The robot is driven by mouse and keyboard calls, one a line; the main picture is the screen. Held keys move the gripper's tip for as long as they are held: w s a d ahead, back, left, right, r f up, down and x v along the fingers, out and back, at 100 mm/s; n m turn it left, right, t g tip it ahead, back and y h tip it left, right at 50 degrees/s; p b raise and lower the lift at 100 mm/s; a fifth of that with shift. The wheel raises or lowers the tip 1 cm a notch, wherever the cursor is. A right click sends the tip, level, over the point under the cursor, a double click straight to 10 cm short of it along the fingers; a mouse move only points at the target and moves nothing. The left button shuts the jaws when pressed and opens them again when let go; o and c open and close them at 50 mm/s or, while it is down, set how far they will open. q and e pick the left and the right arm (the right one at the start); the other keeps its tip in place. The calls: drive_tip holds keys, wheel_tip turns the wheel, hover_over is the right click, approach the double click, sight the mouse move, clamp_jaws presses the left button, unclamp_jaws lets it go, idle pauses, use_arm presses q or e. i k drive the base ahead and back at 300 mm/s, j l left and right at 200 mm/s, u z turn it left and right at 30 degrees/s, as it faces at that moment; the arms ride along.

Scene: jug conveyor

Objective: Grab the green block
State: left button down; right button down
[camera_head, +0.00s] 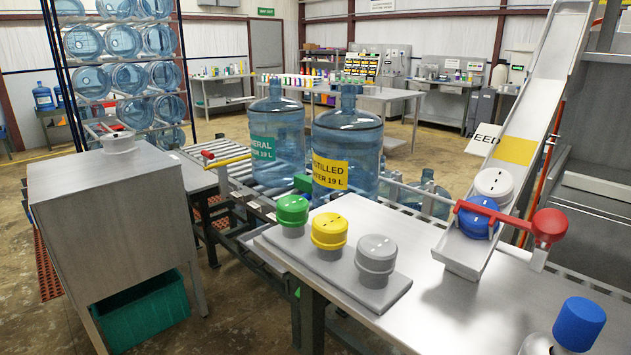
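A small green block (303,183) sits on the conveyor between two large water jugs, and its lower part is hidden behind the green cap. The green cap (293,209) stands on a grey base at the near side, just in front of it. The left jug (276,132) has a teal "MINERAL" label, and the right jug (347,145) has a yellow "DISTILLED" label. Neither of my grippers shows in the head view.
A yellow cap (329,230) and a grey cap (376,256) share the grey base plate (384,296). A sloping chute (525,140) with a blue cap (478,217) and a red-ended lever (549,226) is at the right. A metal cabinet (115,205) stands at the left.

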sight(302, 183)
drive_tip(key=i+j, duration=0.1)
drive_tip(key=j, duration=0.25)
drive_tip(key=i+j+z, duration=0.15)
drive_tip(key=j, duration=0.15)
drive_tip(key=i+j, duration=0.1)
drive_tip(key=j, duration=0.25)
drive_tip(key=i+j+z, duration=0.15)
drive_tip(key=j, duration=0.2)
drive_tip(key=k, duration=0.05)
